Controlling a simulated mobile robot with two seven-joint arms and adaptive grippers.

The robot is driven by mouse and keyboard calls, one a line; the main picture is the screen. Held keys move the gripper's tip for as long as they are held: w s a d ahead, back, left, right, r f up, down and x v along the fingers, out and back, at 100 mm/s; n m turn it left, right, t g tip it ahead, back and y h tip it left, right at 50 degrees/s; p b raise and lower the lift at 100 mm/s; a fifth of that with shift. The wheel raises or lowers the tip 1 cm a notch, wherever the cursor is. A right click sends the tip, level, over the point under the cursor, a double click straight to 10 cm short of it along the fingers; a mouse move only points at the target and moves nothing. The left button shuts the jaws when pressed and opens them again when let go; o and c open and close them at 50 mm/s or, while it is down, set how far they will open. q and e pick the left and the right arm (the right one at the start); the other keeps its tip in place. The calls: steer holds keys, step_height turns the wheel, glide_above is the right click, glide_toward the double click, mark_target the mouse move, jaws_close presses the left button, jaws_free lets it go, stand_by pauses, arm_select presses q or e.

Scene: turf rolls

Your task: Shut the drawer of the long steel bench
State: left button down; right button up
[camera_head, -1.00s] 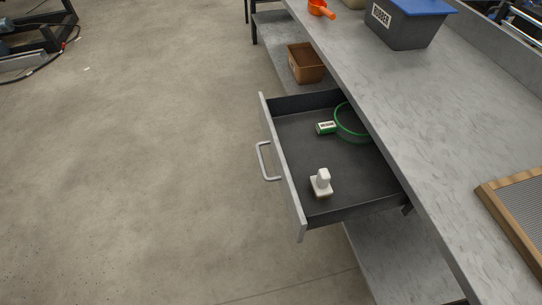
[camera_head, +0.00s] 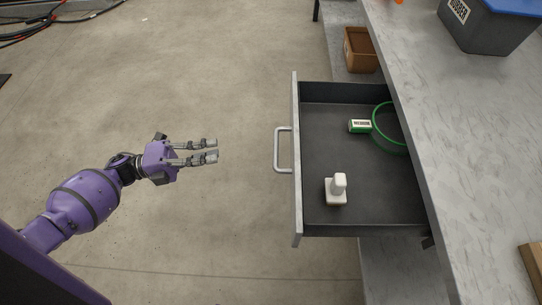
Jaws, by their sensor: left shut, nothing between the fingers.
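The drawer (camera_head: 297,215) of the long steel bench (camera_head: 445,160) stands open toward the left, with a dark inside and a pale metal front. Its bar handle (camera_head: 277,150) faces my left gripper (camera_head: 216,150). The gripper, on a purple arm from the lower left, is shut and empty. Its fingers point right at the handle, with a clear gap between them and no contact. In the drawer lie a white block-like thing with a knob (camera_head: 336,190), a small green and white labelled item (camera_head: 360,126) and a green ring-shaped item (camera_head: 378,132), partly hidden under the bench top.
A brown bin (camera_head: 361,50) stands on the lower shelf behind the drawer. A grey box with a blue lid (camera_head: 480,32) and a wood-framed item (camera_head: 533,270) are on the bench top. The floor left of the drawer is clear; cables (camera_head: 50,22) lie far left.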

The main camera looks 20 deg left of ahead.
mark_target(378, 173)
arm_select(q)
steer(key=s+d+r+m+g+h, duration=0.1)
steer(key=s+m+g+h, duration=0.15)
steer(key=s, duration=0.25)
steer(key=shift+m+g+y, duration=0.25)
steer(key=shift+m, duration=0.1)
steer(key=p+x, duration=0.3)
steer(key=x, duration=1.1)
steer(key=shift+w+a+r, duration=0.1)
steer(key=shift+w+r, duration=0.05)
steer(key=shift+w, duration=0.05)
steer(key=f+b+x, duration=0.1)
steer(key=x, duration=0.8)
steer(key=f+b+x, duration=0.1)
steer(key=f+x, duration=0.1)
steer(key=x, duration=0.8)
steer(key=d+f+b+x, duration=0.1)
steer(key=f+x, duration=0.1)
steer(key=x, duration=0.7)
steer(key=shift+w+d+f+b, duration=0.15)
steer(key=shift+w+d+b, duration=0.05)
steer(key=shift+d+b, duration=0.1)
steer(key=shift+d, duration=0.15)
